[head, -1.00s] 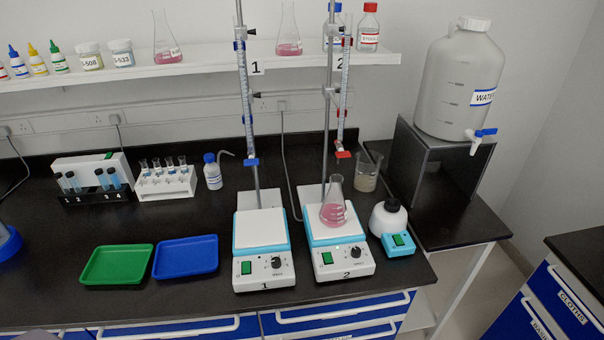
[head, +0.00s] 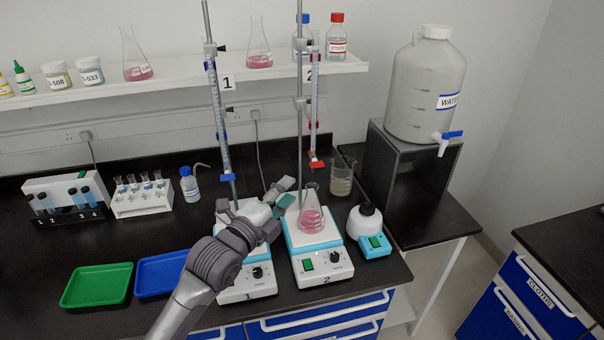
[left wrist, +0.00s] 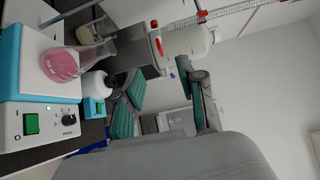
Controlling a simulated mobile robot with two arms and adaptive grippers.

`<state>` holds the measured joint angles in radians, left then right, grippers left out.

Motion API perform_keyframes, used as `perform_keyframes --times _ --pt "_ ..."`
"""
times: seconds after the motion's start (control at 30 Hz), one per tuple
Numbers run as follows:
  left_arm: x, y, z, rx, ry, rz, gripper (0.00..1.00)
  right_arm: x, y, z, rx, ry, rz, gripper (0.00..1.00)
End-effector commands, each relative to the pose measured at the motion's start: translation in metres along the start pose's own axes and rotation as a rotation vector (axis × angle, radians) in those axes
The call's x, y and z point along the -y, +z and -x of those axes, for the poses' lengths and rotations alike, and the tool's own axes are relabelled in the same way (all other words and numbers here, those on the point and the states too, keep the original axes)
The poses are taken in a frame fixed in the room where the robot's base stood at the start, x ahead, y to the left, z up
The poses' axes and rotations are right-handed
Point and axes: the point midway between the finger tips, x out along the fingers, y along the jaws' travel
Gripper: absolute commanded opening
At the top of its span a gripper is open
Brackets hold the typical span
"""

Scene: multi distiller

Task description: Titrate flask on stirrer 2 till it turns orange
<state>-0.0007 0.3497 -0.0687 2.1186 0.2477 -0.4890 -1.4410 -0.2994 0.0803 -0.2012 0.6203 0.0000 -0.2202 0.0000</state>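The flask (head: 311,216) with pink liquid stands upright on stirrer 2 (head: 327,262), under burette 2 (head: 314,105) with its red stopcock (head: 316,164). The left wrist view also shows the pink flask (left wrist: 62,64), stirrer 2 (left wrist: 38,112) and a red stopcock (left wrist: 157,36) on the burette. My left gripper (head: 283,193) is over stirrer 1, left of the flask and below the stopcock, apart from both. In the left wrist view its teal-padded fingers (left wrist: 163,100) are spread with nothing between them. My right gripper is out of view.
Stirrer 1 (head: 247,281) is partly hidden by my left arm, beside burette 1 (head: 219,120). A beaker (head: 342,183) stands behind stirrer 2, and a small white-and-blue device (head: 366,226) stands right of it. The water tank (head: 424,88) is on a stand. Green (head: 98,286) and blue trays lie left.

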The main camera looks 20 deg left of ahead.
Motion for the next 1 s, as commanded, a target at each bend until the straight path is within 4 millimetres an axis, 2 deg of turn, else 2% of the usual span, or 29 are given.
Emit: perform_keyframes --times 0.3,0.5,0.7,1.0 --pt "0.003 -0.001 -0.064 0.0 0.002 0.005 0.4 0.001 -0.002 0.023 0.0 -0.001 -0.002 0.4" --pt "0.002 0.0 -0.096 0.0 0.003 0.004 0.4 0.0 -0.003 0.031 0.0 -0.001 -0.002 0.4" --pt "0.0 -0.001 -0.111 0.0 0.003 0.002 0.4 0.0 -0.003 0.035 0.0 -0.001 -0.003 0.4" --pt "-0.001 -0.001 -0.113 -0.001 0.003 0.002 0.4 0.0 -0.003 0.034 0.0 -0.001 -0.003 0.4"
